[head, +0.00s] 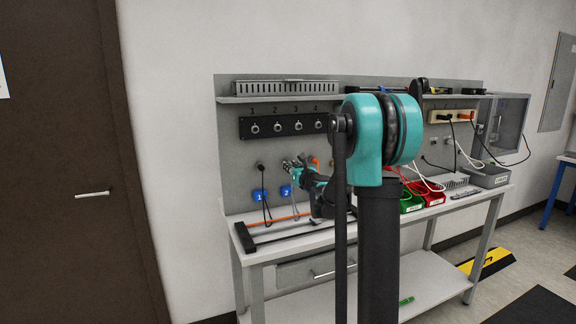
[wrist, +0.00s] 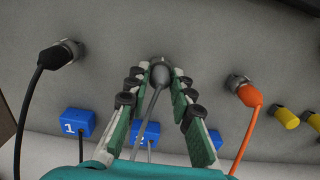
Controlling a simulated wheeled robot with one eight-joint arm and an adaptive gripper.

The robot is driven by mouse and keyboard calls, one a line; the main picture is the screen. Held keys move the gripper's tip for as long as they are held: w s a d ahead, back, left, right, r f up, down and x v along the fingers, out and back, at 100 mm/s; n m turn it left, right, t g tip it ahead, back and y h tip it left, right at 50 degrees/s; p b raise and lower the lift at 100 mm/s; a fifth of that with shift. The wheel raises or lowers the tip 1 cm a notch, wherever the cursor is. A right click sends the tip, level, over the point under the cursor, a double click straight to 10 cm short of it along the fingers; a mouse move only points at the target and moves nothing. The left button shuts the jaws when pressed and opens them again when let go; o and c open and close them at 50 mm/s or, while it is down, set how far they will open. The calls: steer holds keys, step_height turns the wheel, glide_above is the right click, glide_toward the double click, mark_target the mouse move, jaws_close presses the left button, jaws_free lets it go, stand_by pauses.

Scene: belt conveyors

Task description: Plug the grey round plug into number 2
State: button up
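The grey round plug (wrist: 159,76) sits in a round socket on the grey panel, its grey cable hanging down. My gripper (wrist: 158,78) is open, with its fingers on either side of the plug and gaps visible between. In the head view my gripper (head: 294,164) is at the panel above the blue tag 2 (head: 286,191); the plug is hard to make out there. The black strip (head: 290,134) above carries round sockets numbered 1 to 4. Socket number 2 (head: 277,127) looks empty.
A black plug (wrist: 56,56) is left of the gripper, above blue tag 1 (wrist: 77,122). An orange plug (wrist: 248,95) is at right. Green (head: 411,202) and red (head: 433,197) bins stand on the bench. A shelf (head: 300,98) overhangs the numbered strip.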

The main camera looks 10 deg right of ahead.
jaws_close()
steer(key=shift+s, duration=0.15)
steer(key=v, duration=0.4)
steer(key=shift+s+d, duration=0.1)
steer(key=shift+s, duration=0.25)
stand_by(0.8)
steer(key=shift+r, duration=0.1)
